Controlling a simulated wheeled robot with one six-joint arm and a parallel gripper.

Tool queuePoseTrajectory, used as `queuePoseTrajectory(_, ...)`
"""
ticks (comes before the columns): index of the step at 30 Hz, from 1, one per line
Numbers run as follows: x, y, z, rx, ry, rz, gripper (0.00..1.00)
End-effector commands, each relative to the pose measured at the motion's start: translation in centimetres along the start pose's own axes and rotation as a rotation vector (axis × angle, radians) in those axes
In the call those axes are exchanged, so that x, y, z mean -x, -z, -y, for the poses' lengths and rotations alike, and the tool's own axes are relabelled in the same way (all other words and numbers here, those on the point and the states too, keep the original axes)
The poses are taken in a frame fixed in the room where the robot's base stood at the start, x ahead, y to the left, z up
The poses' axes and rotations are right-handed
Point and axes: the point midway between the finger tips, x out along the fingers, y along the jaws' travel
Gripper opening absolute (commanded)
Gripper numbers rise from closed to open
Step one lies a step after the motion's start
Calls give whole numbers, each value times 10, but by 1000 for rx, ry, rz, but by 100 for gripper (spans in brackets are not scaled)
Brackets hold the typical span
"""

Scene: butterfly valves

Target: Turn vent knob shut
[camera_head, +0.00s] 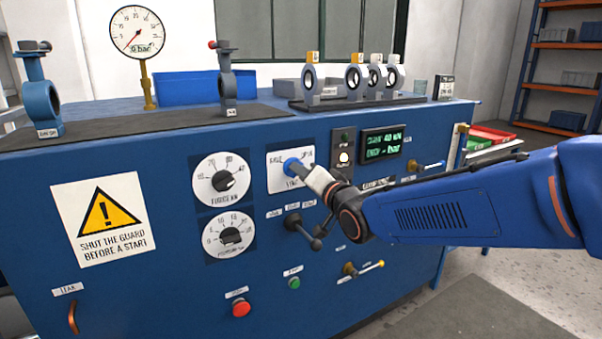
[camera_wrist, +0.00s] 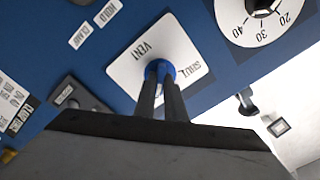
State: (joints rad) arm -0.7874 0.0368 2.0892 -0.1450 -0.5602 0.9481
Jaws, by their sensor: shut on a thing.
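The vent knob (camera_head: 292,166) is blue and sits on a white label plate (camera_head: 275,182) on the blue panel. In the wrist view the knob (camera_wrist: 160,70) is at the centre of the plate (camera_wrist: 190,50), which reads VENT on one side and SHUT on the other. My gripper (camera_head: 303,172) reaches in from the right, and its fingers (camera_wrist: 168,85) are closed on the knob. The fingers cover part of the knob, so its pointer direction cannot be told.
A lit display (camera_head: 382,143) is to the right. A red button (camera_head: 241,308) and green button (camera_head: 294,283) are lower down.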

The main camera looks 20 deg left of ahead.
Motion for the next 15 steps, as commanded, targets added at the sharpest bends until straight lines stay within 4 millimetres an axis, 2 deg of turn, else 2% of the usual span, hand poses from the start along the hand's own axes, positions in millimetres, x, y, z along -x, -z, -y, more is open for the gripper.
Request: queuePoseTrajectory(15,0,-1,0,484,-1,1,0)
